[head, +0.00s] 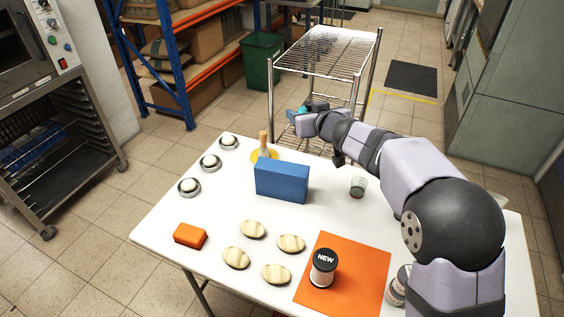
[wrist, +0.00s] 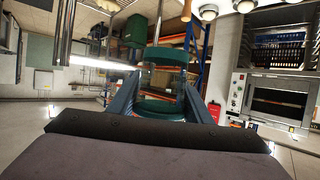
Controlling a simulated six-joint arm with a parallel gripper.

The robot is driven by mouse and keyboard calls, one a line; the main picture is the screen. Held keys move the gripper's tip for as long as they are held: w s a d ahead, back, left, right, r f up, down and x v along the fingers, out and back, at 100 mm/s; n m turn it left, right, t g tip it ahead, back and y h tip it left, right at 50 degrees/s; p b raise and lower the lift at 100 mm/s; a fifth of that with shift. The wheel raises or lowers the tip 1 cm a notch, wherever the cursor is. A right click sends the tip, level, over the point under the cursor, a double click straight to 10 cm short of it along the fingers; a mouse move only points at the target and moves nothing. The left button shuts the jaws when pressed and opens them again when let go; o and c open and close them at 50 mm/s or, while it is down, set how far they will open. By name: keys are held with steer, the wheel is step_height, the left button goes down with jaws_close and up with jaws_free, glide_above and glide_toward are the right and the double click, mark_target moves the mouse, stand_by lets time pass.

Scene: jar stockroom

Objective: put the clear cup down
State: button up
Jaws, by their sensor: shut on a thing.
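My gripper (head: 303,116) is stretched out past the table's far edge, beside the wire cart. In the wrist view my gripper (wrist: 160,92) has its two fingers on either side of a clear cup with teal bands (wrist: 166,55), and it is shut on it. The cup's see-through wall shows the background between the bands. A second clear cup (head: 358,187), with a reddish base, stands on the white table (head: 330,215) beneath my arm.
A blue box (head: 282,181) stands mid-table, near a wooden-handled brush (head: 263,142). An orange mat (head: 345,290) carries a jar labelled NEW (head: 323,267). Several striped oval pieces, an orange block (head: 190,236) and small round dishes lie left. The wire cart (head: 325,52) stands behind the table.

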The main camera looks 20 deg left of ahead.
steer(key=a+f+p, duration=0.1)
steer(key=a+f, duration=0.4)
steer(key=shift+w+f+n+g, duration=0.2)
steer(key=shift+f+n+g, duration=0.15)
steer(key=shift+n+g, duration=0.05)
step_height(320, 180, down, 5)
steer(key=shift+r+b, duration=0.1)
steer(key=shift+b, duration=0.65)
steer(key=shift+y, duration=0.3)
steer(key=shift+f, duration=2.55)
steer(key=shift+f, duration=0.25)
steer(key=o, duration=1)
steer(key=shift+r, duration=0.1)
